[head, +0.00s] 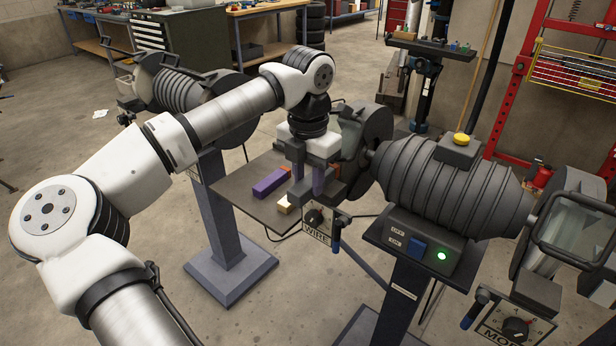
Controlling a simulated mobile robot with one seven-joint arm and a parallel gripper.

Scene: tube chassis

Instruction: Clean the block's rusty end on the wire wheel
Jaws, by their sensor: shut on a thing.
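My gripper (307,178) points down over the plate in front of the bench grinder (440,185), at the side labelled WIRE. Its purple fingers are shut on a long purple block (270,183). The block lies roughly level, its near end sticking out to the left over the plate. Orange-brown shows on it near the fingers, towards the wheel side. The wire wheel is hidden behind the dark guard (375,130) and my gripper, so I cannot tell whether the block touches it. A green light is lit on the grinder's switch box (420,245).
A dial (313,218) and a blue-handled lever (336,238) sit close to my gripper. Another grinder (180,90) stands behind my arm. A second guarded wheel (575,235) is at the right.

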